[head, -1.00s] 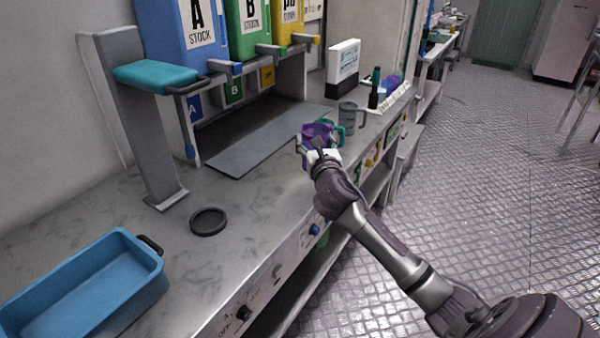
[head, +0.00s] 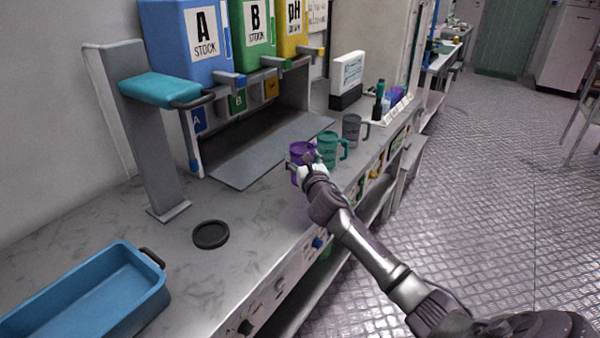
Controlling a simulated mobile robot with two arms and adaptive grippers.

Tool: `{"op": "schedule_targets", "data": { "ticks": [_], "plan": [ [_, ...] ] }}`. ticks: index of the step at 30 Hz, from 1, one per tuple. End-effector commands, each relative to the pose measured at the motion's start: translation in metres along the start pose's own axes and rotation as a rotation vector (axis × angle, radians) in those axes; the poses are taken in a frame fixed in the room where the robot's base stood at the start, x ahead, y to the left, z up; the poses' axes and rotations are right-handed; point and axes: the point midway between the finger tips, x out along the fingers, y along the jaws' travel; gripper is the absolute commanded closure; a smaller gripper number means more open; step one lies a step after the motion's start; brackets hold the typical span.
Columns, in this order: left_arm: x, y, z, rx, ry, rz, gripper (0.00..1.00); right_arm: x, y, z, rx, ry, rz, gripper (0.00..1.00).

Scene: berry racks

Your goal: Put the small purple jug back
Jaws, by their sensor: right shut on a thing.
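The small purple jug (head: 301,151) is near the front edge of the grey counter, at the middle of the head view. My right gripper (head: 306,165) is shut on the purple jug and partly covers its near side. I cannot tell whether the jug touches the counter. A teal jug (head: 327,148) stands just right of it, and a grey jug (head: 352,130) stands further back to the right. My left gripper is not in view.
Blue A (head: 188,40), green B (head: 250,35) and yellow pH (head: 292,28) stock tanks stand behind a grey mat (head: 240,160). A black ring (head: 211,234) and a blue tray (head: 90,295) lie at the left. Bare counter lies between ring and jug.

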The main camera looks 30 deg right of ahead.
Motion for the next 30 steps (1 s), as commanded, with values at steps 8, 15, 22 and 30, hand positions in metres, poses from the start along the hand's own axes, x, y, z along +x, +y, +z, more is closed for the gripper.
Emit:
{"op": "schedule_targets", "data": {
  "ticks": [8,15,22,30],
  "plan": [
    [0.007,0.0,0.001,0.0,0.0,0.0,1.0,0.004,0.006,-0.029,0.004,0.004,0.0,0.68],
    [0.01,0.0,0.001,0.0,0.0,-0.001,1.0,0.004,0.005,-0.044,0.0,-0.001,0.0,0.68],
    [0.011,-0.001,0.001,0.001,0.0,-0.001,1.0,0.004,0.004,-0.045,-0.001,0.0,0.0,0.68],
    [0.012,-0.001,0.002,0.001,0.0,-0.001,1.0,0.003,0.004,-0.047,0.0,0.0,0.0,0.09]
  ]
}}
